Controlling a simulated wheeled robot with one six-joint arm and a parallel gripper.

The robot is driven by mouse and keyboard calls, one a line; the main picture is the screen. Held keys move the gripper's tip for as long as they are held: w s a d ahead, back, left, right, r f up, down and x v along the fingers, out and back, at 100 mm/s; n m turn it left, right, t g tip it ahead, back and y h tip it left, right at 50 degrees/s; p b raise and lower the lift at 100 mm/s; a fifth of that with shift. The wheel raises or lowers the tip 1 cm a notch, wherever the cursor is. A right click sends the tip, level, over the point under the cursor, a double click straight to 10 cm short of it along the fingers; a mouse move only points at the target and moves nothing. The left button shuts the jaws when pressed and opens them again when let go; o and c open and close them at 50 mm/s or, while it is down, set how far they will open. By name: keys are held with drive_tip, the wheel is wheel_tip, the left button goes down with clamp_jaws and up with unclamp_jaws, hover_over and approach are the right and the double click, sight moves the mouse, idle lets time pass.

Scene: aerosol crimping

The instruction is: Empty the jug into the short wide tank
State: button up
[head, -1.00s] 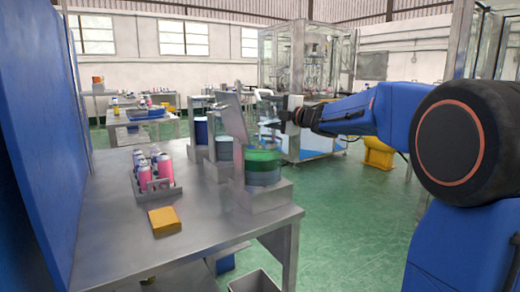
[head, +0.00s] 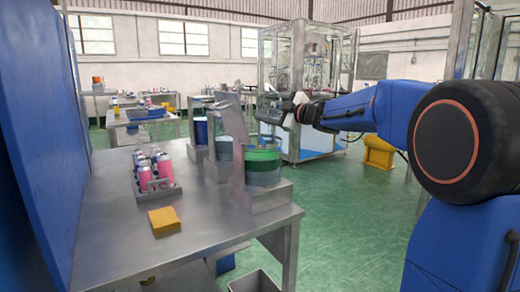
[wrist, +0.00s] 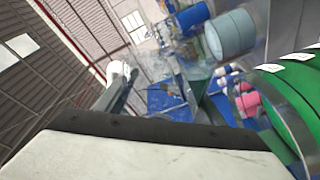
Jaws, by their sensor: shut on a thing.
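My gripper (head: 290,106) is shut on the jug (head: 268,116), a small clear vessel tilted with its mouth end to the left. The jug is above the nearest tank (head: 263,166), which is clear with a green band and looks the widest. I cannot tell how much liquid is in the jug or whether any is flowing. The middle tank (head: 224,148) holds pale blue liquid, and the far tank (head: 201,131) is dark blue. The wrist view is steeply rolled; the green-banded tank (wrist: 296,85) shows at its right edge.
Each tank stands on a grey block beside an upright steel plate (head: 236,122). A rack (head: 160,193) of pink cans and a yellow block (head: 164,221) are on the left of the steel table (head: 205,235). A tall blue panel (head: 30,130) borders the left side.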

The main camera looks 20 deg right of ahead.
sight(264, 96)
drive_tip(key=shift+r+m, duration=0.1)
drive_tip(key=shift+m, duration=0.2)
drive_tip(key=shift+s+a+r+m, duration=0.1)
drive_tip(key=shift+r+m, duration=0.2)
drive_tip(key=shift+m, duration=0.55)
drive_tip(key=shift+a+r+m, duration=0.1)
drive_tip(key=shift+r+m, duration=0.2)
drive_tip(key=shift+m, duration=0.55)
drive_tip(key=shift+s+a+f+m, duration=0.15)
drive_tip(key=shift+a+m, duration=0.1)
drive_tip(key=shift+m, duration=0.6)
drive_tip(key=shift+s+a+f+m, duration=0.15)
drive_tip(key=shift+a+m, duration=0.1)
drive_tip(key=shift+m, duration=0.6)
drive_tip(key=shift+s+a+f+m, duration=0.3)
drive_tip(key=shift+a+m, duration=0.1)
drive_tip(key=shift+m, duration=0.5)
drive_tip(key=shift+s+a+f+m, duration=0.25)
drive_tip(key=shift+a+m, duration=0.1)
drive_tip(key=shift+m, duration=0.55)
drive_tip(key=shift+w+r, duration=0.1)
drive_tip(key=shift+r, duration=2.4)
